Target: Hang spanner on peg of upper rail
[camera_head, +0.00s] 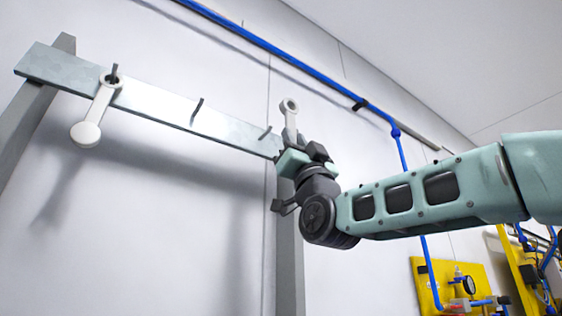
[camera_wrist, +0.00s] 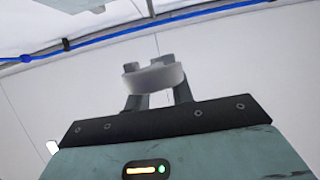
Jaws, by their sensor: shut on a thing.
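A pale spanner (camera_head: 290,118) stands upright in my gripper (camera_head: 303,152), its ring end up. My gripper is shut on its lower part, in front of the right end of the upper rail (camera_head: 170,105). In the wrist view, the spanner (camera_wrist: 153,77) shows between the two fingers (camera_wrist: 158,92) of my gripper. Another pale spanner (camera_head: 96,112) hangs by its ring on the left peg (camera_head: 114,70) of the rail. A middle peg (camera_head: 197,107) and a right peg (camera_head: 265,132) are bare. The right peg is just left of the held spanner, apart from it.
Two grey posts carry the rail, a left post (camera_head: 28,120) and a right post (camera_head: 289,255). A blue pipe (camera_head: 270,47) runs along the wall above. A yellow panel (camera_head: 440,285) with a gauge is at lower right. The space below the rail is clear.

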